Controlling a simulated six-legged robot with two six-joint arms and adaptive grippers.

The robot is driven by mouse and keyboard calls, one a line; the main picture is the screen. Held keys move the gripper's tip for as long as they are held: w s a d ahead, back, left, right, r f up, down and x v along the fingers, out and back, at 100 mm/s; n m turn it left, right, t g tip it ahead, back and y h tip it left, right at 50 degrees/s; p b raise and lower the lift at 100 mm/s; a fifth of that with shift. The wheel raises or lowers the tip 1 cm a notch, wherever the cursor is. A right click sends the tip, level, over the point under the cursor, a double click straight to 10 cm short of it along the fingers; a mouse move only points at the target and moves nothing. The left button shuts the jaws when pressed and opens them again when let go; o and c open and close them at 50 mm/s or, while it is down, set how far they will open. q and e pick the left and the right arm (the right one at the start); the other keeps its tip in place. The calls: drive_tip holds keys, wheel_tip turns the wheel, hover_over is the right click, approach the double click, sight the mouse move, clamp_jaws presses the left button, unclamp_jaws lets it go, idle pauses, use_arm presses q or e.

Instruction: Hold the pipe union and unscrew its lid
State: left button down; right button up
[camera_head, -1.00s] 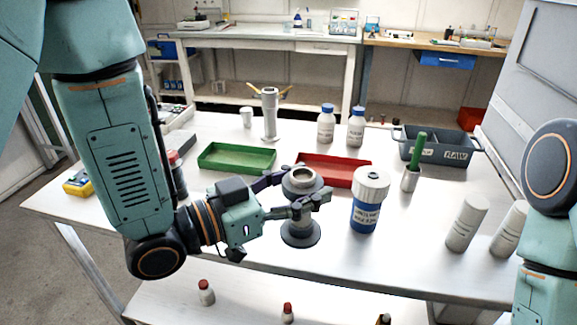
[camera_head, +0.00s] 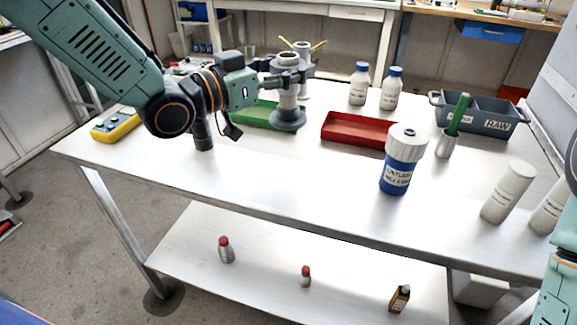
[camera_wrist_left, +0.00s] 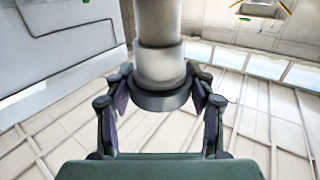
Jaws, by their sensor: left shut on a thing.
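The grey pipe union (camera_head: 287,105) stands upright in my left gripper, with a round flange at its bottom and a wider collar at its top. My left gripper (camera_head: 288,80) is shut on its upper part, coming in from the left. In the left wrist view the union's pale cylinder (camera_wrist_left: 160,65) and a dark ring sit between the fingers (camera_wrist_left: 160,105). I cannot make out a separate lid edge. The union overlaps the right part of the green tray in the picture and looks raised off the table. My right gripper is out of view.
A green tray (camera_head: 262,121) and a red tray (camera_head: 352,137) lie behind. A grey stand with brass handles (camera_head: 303,48) is partly hidden by the union. A blue jar with white lid (camera_head: 397,175), white cylinders (camera_head: 508,192) and a grey bin (camera_head: 478,128) stand right. The front table middle is clear.

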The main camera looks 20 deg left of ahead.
sight(288, 123)
use_arm(q)
wheel_tip(288, 123, down, 6)
drive_tip(key=shift+f+b, duration=0.15)
drive_tip(key=shift+b, duration=0.85)
drive_tip(key=shift+w+f, duration=0.1)
drive_tip(key=shift+f, duration=0.45)
drive_tip(key=f, duration=0.1)
drive_tip(key=f+b, duration=0.1)
drive_tip(key=f, duration=0.1)
drive_tip(key=shift+s, duration=0.25)
drive_tip(key=shift+w+f, duration=0.1)
drive_tip(key=shift+w, duration=0.15)
drive_tip(key=shift+s, duration=0.1)
drive_tip(key=shift+s+f, duration=0.1)
drive_tip(key=c, duration=0.9)
unclamp_jaws()
drive_tip(key=o, duration=0.4)
drive_tip(key=shift+f, duration=0.1)
drive_tip(key=shift+o, duration=0.2)
